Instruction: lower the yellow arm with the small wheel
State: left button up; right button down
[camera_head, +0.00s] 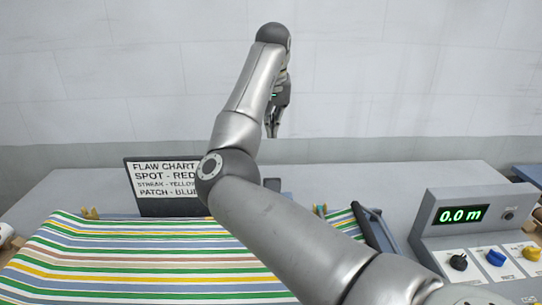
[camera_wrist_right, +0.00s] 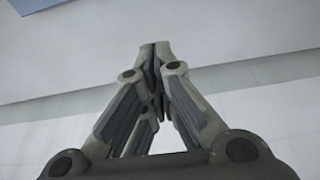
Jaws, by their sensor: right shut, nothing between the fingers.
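My right gripper (camera_head: 272,132) hangs high over the back of the grey table, in front of the wall, with its fingers pointing down. In the right wrist view the fingertips (camera_wrist_right: 156,48) are together, with nothing held. I cannot clearly make out the yellow arm with the small wheel; my right arm covers the middle of the machine. A small tan-yellow piece (camera_head: 90,213) stands at the back left edge of the striped cloth, too small to identify. My left gripper is not in view.
Striped cloth (camera_head: 130,262) spreads over the front left. A flaw chart sign (camera_head: 160,180) stands behind it. A dark bar (camera_head: 375,228) lies right of my arm. A grey console (camera_head: 470,232) at right reads 0.0 m, with black, blue and yellow knobs. The back table top is largely clear.

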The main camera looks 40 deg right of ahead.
pick_arm(q)
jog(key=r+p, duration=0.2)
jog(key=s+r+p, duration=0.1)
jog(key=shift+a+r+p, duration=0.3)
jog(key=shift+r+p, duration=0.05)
jog(key=shift+p, duration=0.05)
pick_arm(e)
notch_tip(320, 180, down, 11)
jog(key=s, duration=0.1)
jog(key=shift+a+f, duration=0.15)
jog(key=shift+a, duration=0.3)
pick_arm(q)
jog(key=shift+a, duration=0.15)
